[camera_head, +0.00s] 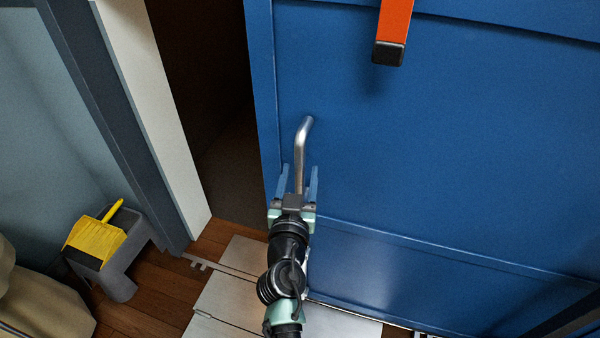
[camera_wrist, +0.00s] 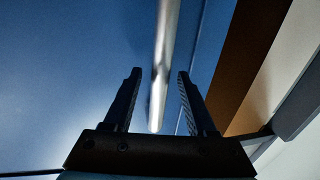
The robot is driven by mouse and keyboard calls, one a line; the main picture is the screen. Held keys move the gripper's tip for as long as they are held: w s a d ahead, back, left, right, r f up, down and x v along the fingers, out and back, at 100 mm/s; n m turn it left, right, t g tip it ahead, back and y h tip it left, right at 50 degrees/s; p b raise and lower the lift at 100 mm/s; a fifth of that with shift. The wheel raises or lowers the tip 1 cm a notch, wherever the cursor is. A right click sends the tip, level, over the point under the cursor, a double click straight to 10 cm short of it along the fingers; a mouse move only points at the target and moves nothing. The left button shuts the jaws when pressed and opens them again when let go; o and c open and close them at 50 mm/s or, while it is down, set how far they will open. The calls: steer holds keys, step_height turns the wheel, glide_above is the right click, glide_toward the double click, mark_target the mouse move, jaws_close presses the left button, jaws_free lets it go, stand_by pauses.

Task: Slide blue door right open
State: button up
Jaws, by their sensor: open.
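The blue door (camera_head: 430,150) fills the right side of the head view, and its left edge stands apart from the white door frame, leaving a dark gap. A silver bar handle (camera_head: 303,140) is fixed near the door's left edge. My gripper (camera_head: 299,175) is open at the handle's lower part, with one finger on each side of the bar. In the wrist view the handle (camera_wrist: 162,70) runs between the two open fingers (camera_wrist: 160,85), with space visible on both sides. The handle's lower end is partly hidden by my gripper in the head view.
A dark opening (camera_head: 205,100) lies between the white frame (camera_head: 150,100) and the door. A grey stool (camera_head: 120,265) with a yellow dustpan or brush (camera_head: 96,240) stands at left. An orange bar with a black end (camera_head: 393,30) hangs before the door. Pale panels (camera_head: 235,285) lie on the wooden floor.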

steer(key=shift+w, duration=0.55)
jaws_close()
stand_by(1.1)
